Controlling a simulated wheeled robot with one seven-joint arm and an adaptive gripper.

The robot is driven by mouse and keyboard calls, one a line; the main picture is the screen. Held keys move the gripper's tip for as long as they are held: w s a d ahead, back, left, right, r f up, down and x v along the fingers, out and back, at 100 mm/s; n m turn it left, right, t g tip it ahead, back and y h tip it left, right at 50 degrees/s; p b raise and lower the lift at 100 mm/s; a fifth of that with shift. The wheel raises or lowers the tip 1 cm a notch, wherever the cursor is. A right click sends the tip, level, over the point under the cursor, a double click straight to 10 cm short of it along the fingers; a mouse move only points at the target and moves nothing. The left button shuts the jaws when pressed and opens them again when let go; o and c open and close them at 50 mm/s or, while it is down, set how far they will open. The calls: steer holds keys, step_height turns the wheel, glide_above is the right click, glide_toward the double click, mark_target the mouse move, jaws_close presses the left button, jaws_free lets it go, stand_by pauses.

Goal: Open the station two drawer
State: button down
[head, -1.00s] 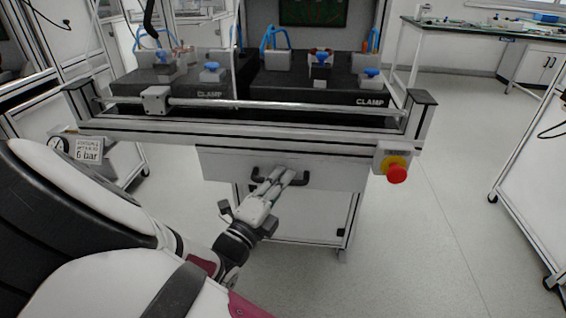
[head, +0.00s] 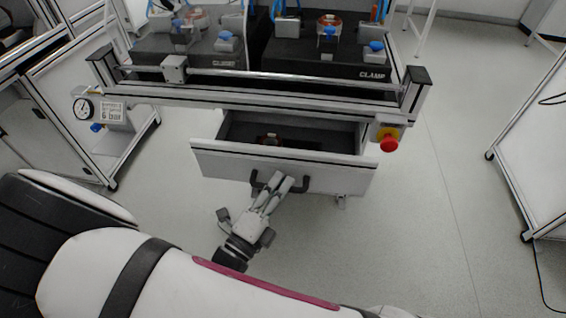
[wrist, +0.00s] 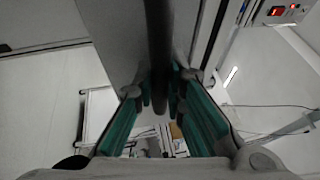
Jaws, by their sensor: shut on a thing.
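The drawer (head: 225,162) under the station's work surface stands pulled out, its dark inside showing from above in the head view. In the wrist view the dark handle bar (wrist: 158,50) runs between the green-padded fingers (wrist: 160,100).
Above the drawer are a horizontal rail (head: 290,77) and black clamp blocks (head: 320,60). A red emergency stop button (head: 389,144) sits right of the drawer, and a pressure gauge (head: 83,108) at the left. The floor (head: 430,220) to the right is clear.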

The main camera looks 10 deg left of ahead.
steer(key=shift+s+a+f+p, duration=0.1)
steer(key=shift+s+p, duration=0.25)
steer(key=shift+s, duration=0.85)
steer(key=shift+s+a+p, duration=0.1)
steer(key=shift+s+p, duration=0.25)
steer(key=shift+s, duration=0.8)
steer(key=c, duration=1.9)
jaws_free()
steer(key=v, duration=0.7)
steer(key=shift+s, duration=0.15)
